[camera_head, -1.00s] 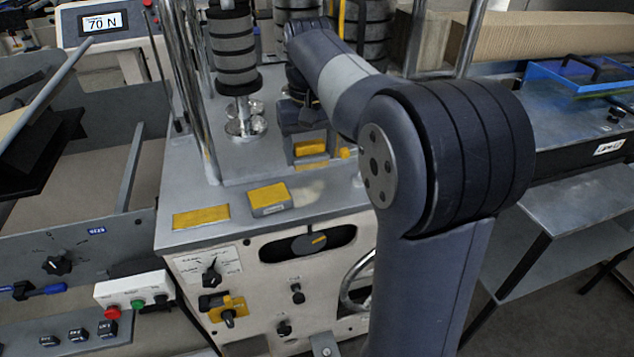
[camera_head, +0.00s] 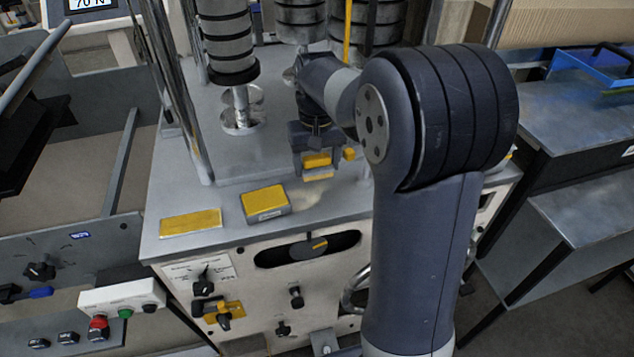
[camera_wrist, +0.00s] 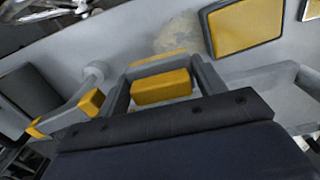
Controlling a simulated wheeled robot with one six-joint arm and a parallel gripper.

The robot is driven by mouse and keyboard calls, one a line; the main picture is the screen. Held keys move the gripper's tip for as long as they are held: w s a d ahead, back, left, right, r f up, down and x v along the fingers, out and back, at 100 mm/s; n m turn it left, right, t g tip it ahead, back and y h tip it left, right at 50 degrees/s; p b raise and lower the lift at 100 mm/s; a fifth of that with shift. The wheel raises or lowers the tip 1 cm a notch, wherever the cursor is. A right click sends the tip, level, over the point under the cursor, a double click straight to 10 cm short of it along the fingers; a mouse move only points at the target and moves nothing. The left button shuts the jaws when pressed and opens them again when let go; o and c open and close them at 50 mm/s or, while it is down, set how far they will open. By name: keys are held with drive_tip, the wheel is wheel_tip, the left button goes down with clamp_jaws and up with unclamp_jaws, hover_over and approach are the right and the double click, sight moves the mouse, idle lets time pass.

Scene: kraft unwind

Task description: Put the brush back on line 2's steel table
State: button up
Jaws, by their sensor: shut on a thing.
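My gripper (camera_head: 318,150) is over the grey top of the machine, right of a yellow-topped block. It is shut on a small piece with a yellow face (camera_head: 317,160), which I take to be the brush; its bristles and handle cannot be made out. In the wrist view the yellow piece (camera_wrist: 160,87) sits between the two grey fingers. A gap to the surface below cannot be judged. A steel table (camera_head: 570,120) with a lower shelf stands at the right. No line number is readable on it.
The machine's grey top (camera_head: 235,165) holds a flat yellow plate (camera_head: 190,222), the yellow-topped block (camera_head: 264,201) and upright posts with dark rolls (camera_head: 228,50). A pale smudge lies in front of my gripper. A blue tray (camera_head: 590,68) is on the right-hand table.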

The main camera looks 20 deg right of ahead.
sight(317, 158)
drive_tip(key=shift+f, duration=3.2)
drive_tip(key=shift+f, duration=0.2)
drive_tip(key=o, duration=0.6)
drive_tip(key=shift+r, duration=0.1)
wheel_tip(317, 158, up, 12)
drive_tip(key=shift+r, duration=0.1)
